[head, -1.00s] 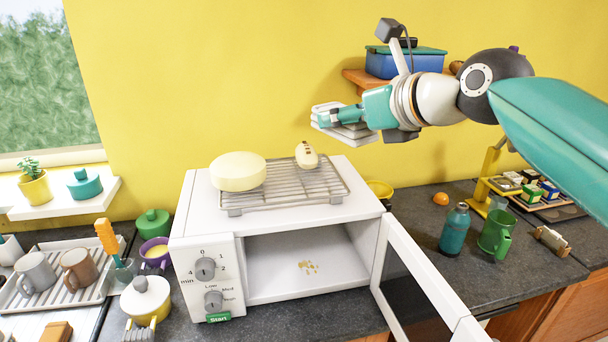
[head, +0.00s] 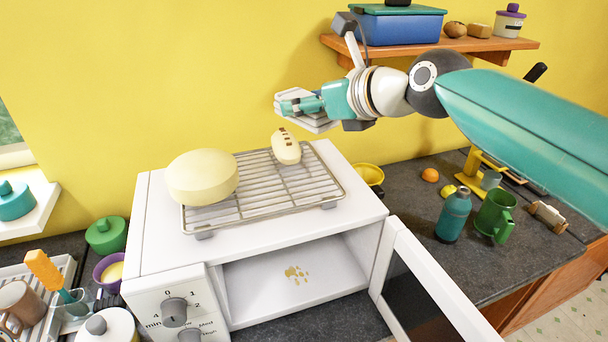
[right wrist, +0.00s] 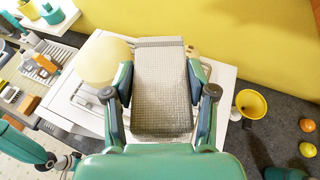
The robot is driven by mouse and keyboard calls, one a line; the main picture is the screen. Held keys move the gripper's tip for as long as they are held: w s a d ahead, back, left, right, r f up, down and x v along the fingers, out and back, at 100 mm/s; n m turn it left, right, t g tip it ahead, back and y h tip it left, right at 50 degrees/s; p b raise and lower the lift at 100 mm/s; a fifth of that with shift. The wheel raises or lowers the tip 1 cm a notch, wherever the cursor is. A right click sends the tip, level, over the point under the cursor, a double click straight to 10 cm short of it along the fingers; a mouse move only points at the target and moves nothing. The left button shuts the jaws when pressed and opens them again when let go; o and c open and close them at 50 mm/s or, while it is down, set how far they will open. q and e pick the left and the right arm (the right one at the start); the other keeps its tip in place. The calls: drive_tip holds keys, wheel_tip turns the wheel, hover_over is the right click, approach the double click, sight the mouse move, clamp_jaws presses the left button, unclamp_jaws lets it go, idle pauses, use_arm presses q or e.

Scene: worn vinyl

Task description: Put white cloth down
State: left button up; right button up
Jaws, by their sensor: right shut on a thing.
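The white cloth (head: 318,125) is folded in layers and held in the air by my right gripper (head: 292,104), above and behind the wire rack on the white microwave (head: 150,235). In the right wrist view the cloth (right wrist: 162,95) is a pale woven strip between the two fingers, which are shut on it. It is clear of the rack and wall as far as I can see. Part of what seems to be my left arm with its gripper (right wrist: 65,160) shows at the lower left of the right wrist view; its jaw state is unclear.
A wire rack (head: 290,195) on the microwave bears a cream round (head: 202,177) and a cream oblong thing (head: 286,147). The microwave door (head: 405,285) hangs open; yellow spots (head: 296,274) lie inside. A teal bottle (head: 454,215) and green mug (head: 495,216) stand right.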

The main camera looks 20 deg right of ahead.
drive_tip(key=b, duration=0.3)
hover_over(306, 189)
wheel_tip(306, 189, down, 10)
drive_tip(key=shift+f, duration=0.1)
wheel_tip(306, 189, down, 5)
drive_tip(key=b, duration=0.3)
drive_tip(key=shift+s+r, duration=0.1)
drive_tip(key=shift+r, duration=0.15)
drive_tip(key=o, duration=1.1)
drive_tip(key=v, duration=1.2)
drive_tip(key=shift+p, duration=0.45)
